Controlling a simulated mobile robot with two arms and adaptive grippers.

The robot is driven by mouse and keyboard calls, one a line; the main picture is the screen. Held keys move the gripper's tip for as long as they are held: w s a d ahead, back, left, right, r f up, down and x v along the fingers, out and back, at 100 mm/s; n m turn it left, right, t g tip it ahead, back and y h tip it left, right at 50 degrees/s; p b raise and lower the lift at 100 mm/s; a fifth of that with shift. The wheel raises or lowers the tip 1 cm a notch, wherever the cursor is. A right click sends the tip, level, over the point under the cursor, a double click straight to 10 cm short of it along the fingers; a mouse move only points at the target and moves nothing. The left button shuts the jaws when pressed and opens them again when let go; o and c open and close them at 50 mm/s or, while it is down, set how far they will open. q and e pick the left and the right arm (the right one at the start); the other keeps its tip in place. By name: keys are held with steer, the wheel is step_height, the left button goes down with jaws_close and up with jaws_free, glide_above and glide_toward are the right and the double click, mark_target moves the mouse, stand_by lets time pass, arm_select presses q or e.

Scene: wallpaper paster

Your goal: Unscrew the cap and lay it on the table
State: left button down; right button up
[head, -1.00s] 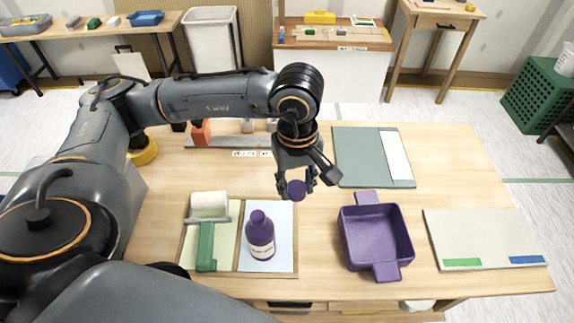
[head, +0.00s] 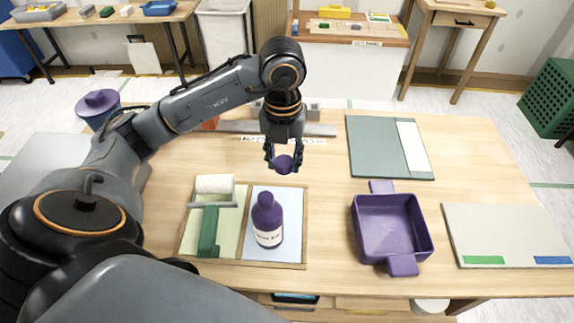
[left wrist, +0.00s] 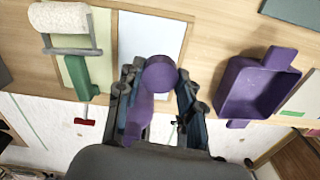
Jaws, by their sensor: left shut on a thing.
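My left gripper (head: 284,160) is shut on a round purple cap (head: 284,164), held above the table behind the bottle. The cap also shows between the fingers in the left wrist view (left wrist: 160,74). The purple bottle (head: 267,222) with a white label stands upright on the pale blue part of a wooden tray (head: 247,264), apart from the gripper. In the left wrist view a purple shape below the cap is partly hidden by the fingers; I cannot tell whether it is the bottle. The table (head: 325,205) has bare wood right of the bottle. My right gripper is not in view.
A paste roller with green handle (head: 208,232) lies left of the bottle. A purple two-handled box (head: 391,228) stands to the right. A grey-green board (head: 375,150) lies at the back, a pale board (head: 505,228) at far right. A metal rail (head: 235,127) lies behind.

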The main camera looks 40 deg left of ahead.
mark_target(288, 152)
arm_select(q)
steer(key=shift+a+f+n, duration=0.15)
steer(key=shift+n, duration=0.45)
steer(key=shift+w+a, duration=0.15)
steer(key=shift+w, duration=0.05)
steer(key=w+a+f, duration=0.2)
steer(key=w+f, duration=0.1)
steer(key=w+a+f+p, duration=0.1)
steer(key=w+a+f, duration=0.1)
steer(key=w, duration=0.2)
steer(key=w+a+f, duration=0.2)
steer(key=w+f, duration=0.1)
steer(key=shift+w+f, duration=0.3)
steer(key=shift+w, duration=0.1)
steer(key=shift+w+a+f, duration=0.3)
steer(key=shift+w+f, duration=0.15)
steer(key=shift+f, duration=0.2)
step_height(288, 152, down, 2)
steer(key=shift+f+p, duration=0.2)
steer(key=shift+p, duration=0.4)
steer(key=shift+f, duration=0.3)
steer(key=shift+f, duration=0.1)
